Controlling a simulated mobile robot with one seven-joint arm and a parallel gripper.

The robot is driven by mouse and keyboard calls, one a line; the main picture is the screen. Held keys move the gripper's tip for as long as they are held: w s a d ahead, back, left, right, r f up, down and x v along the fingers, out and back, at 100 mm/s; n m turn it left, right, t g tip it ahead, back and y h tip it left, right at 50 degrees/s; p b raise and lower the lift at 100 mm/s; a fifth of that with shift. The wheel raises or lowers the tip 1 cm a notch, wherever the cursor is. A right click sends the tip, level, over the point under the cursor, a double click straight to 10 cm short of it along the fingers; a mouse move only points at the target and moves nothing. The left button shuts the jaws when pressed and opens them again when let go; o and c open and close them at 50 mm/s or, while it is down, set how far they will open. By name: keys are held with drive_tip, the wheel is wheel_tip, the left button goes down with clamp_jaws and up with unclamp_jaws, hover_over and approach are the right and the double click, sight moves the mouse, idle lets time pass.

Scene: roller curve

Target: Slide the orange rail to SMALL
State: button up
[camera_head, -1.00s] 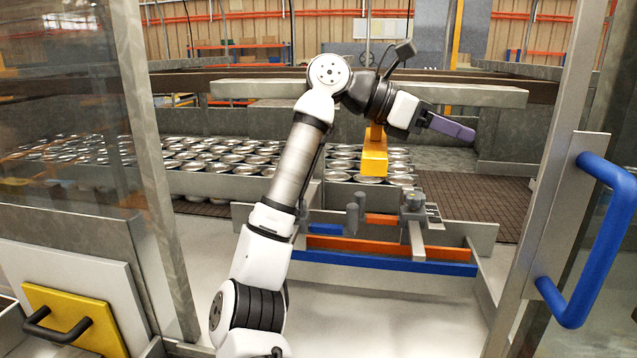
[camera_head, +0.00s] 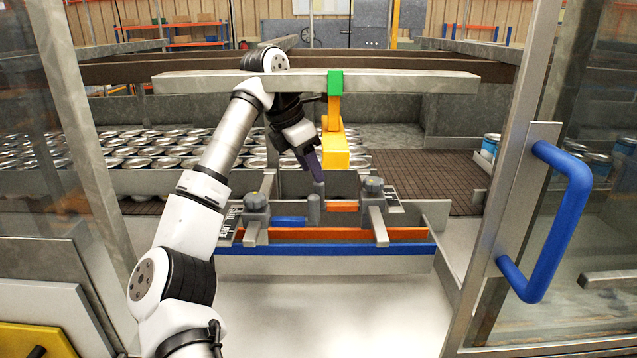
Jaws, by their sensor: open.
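The orange rail (camera_head: 405,235) is a long bar at the front of the rail assembly, just behind and above the long blue rail (camera_head: 345,250). A short orange piece (camera_head: 342,206) shows further back. A grey upright post (camera_head: 314,211) stands in the middle. A dark-lettered scale plate (camera_head: 228,226) is at the left, its words too small to read surely, and another (camera_head: 393,198) is at the right. My gripper (camera_head: 316,172) has purple fingers pointing down, just above and behind the post. The gap between the fingers is not clear, and I cannot tell whether they touch the post.
Grey clamp knobs stand at left (camera_head: 256,203) and right (camera_head: 373,188) of the post. A yellow block (camera_head: 335,150) hangs close to the right of my gripper from a grey crossbeam (camera_head: 420,82). Many cans (camera_head: 120,150) fill the left bed. A blue door handle (camera_head: 550,220) is at the right.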

sight(319, 186)
drive_tip(key=shift+p+x, duration=0.6)
drive_tip(key=shift+x, duration=2.3)
clamp_jaws()
